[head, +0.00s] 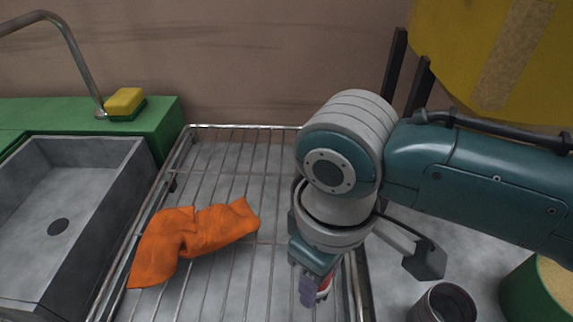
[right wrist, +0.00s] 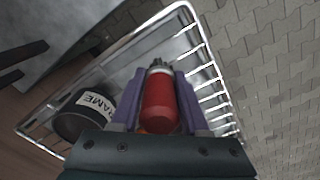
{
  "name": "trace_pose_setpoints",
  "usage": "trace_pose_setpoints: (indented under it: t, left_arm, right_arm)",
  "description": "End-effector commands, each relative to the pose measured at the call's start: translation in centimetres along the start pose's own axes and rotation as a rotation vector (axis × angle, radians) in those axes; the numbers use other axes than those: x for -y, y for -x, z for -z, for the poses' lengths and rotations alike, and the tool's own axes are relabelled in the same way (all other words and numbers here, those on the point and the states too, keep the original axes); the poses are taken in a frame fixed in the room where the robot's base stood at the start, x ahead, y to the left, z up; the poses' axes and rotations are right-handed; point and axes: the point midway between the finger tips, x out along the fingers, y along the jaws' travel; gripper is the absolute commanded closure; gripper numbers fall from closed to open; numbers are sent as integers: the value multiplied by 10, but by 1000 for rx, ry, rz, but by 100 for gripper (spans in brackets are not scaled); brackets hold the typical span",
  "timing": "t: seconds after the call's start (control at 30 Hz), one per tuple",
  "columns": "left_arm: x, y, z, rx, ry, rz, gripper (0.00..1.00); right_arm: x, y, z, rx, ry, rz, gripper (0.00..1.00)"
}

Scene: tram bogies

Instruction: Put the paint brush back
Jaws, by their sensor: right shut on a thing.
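My right gripper (head: 315,288) points down over the right side of the wire rack. In the right wrist view its two purple fingers (right wrist: 160,95) are shut on the paint brush (right wrist: 159,105). I see it as a short, rounded red body with a grey and dark end between the fingers; its bristles cannot be made out clearly. In the head view only a sliver of red shows beside the fingers. My left gripper is not in view.
The wire rack (head: 222,258) has a raised rim and holds a crumpled orange cloth (head: 185,238). A grey sink (head: 50,200), tap (head: 75,50) and sponge (head: 125,103) are left. A grey pot (head: 443,303) and green container (head: 530,290) stand right. A dark labelled pot (right wrist: 72,126) shows in the wrist view.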

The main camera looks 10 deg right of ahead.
Motion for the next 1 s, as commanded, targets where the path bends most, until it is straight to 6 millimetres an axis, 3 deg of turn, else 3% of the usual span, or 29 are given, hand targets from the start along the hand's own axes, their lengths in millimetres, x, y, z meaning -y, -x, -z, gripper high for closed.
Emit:
trace_pose_setpoints:
  t: [0.2,0.23,0.47,0.77,1.0]
  left_arm:
    - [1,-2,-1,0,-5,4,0]
    - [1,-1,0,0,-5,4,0]
    - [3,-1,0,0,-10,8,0]
    - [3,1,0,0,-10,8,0]
    - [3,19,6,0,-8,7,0]
  right_arm:
    - [0,-3,0,0,0,1,100]
    - [0,-2,0,0,0,1,52]
    - [0,-2,0,0,0,1,26]
    - [0,2,0,-1,-1,0,25]
    - [0,44,1,-5,0,1,25]
